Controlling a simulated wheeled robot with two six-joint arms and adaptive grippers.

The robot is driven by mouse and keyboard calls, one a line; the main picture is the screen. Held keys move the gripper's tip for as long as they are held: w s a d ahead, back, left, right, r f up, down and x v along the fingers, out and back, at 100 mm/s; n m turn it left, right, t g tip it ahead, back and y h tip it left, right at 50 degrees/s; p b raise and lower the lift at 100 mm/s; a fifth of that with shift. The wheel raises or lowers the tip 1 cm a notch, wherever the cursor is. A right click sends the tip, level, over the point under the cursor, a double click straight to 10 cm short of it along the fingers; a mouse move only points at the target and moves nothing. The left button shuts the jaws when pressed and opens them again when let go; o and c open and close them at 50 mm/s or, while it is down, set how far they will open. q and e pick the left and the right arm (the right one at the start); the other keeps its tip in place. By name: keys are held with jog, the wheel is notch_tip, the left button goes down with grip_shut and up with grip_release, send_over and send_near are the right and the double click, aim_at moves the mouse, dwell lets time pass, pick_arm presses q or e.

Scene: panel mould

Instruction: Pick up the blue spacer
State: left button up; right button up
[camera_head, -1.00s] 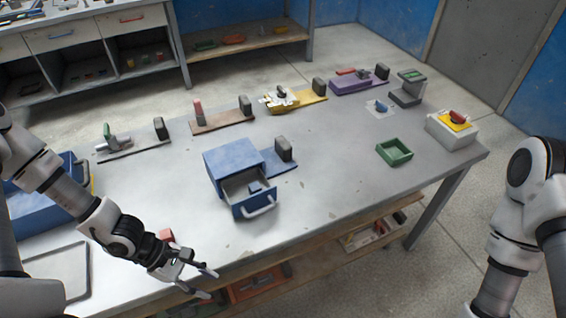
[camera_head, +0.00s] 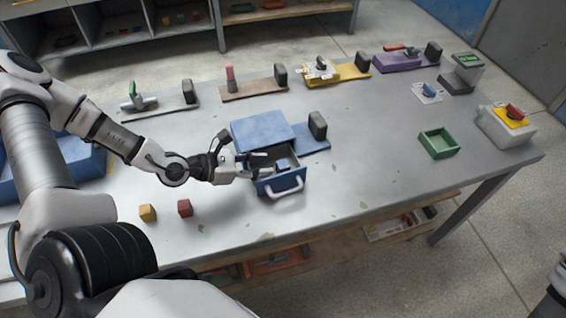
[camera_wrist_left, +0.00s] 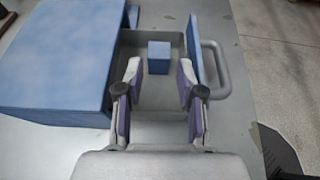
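The blue spacer is a small blue block (camera_wrist_left: 159,57) lying inside the open drawer (camera_wrist_left: 208,60) of the blue box; it also shows in the head view (camera_head: 283,167). My left gripper (camera_wrist_left: 158,72) is open over the drawer. In the wrist view its two fingers stand apart, one to each side of the block's line, with the block a little ahead of the tips. In the head view the left gripper (camera_head: 268,164) reaches in from the left over the drawer's side.
The blue box (camera_head: 262,131) stands behind the drawer, whose grey handle (camera_head: 285,189) points to the front. A green tray (camera_head: 438,143) sits at the right.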

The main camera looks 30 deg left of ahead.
aim_at(282, 164)
pick_arm(q)
jog(key=b+x, duration=0.4)
jog(key=x, duration=0.2)
jog(key=shift+w+d+f, duration=0.1)
jog(key=shift+w+f, duration=0.2)
jog(key=shift+w+d, duration=0.1)
jog(key=shift+w, duration=0.05)
jog(key=shift+r, duration=0.1)
grip_shut()
